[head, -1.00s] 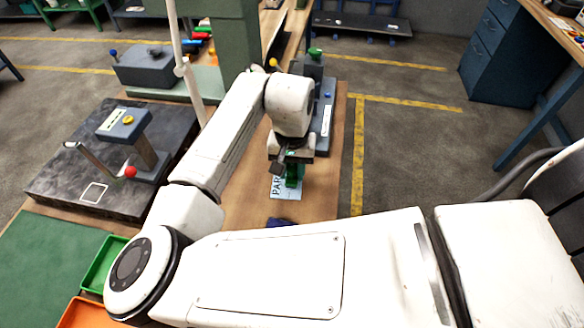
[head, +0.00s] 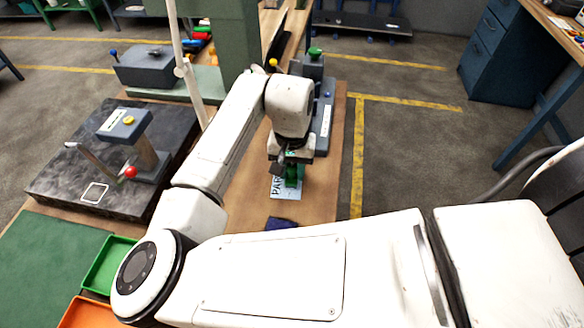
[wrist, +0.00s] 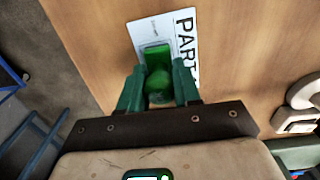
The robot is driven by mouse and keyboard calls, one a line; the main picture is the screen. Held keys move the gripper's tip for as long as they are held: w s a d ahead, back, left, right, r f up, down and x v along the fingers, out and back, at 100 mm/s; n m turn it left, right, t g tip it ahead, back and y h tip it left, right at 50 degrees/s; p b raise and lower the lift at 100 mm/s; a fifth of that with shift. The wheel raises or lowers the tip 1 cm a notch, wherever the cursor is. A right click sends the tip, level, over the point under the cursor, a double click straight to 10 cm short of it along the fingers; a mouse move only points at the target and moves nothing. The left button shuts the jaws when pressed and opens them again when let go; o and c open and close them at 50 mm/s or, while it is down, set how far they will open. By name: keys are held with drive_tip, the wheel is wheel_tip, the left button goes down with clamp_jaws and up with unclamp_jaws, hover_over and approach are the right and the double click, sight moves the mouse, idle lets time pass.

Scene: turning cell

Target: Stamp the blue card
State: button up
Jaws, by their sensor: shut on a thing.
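A pale card (head: 280,190) with black "PAR…" lettering lies on the wooden bench; it looks light blue in the head view and whiter in the wrist view (wrist: 184,22). My gripper (head: 288,172) is over the card, pointing down. In the wrist view my gripper (wrist: 159,88) has its green fingers shut on a green stamp (wrist: 157,56) with a rounded handle. The stamp's base overlaps the card in that view. I cannot tell whether it touches the card. The fingers and stamp hide part of the card.
A dark blue item (head: 282,222) lies just nearer than the card. A grey device with a green knob (head: 315,52) stands behind my gripper. At left are a dark plate (head: 60,180) with a red-knobbed lever press (head: 130,150) and a green tray (head: 103,265).

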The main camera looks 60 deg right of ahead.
drive_tip(key=shift+r+p, duration=3.15)
drive_tip(key=shift+r, duration=0.35)
drive_tip(key=shift+f, duration=0.1)
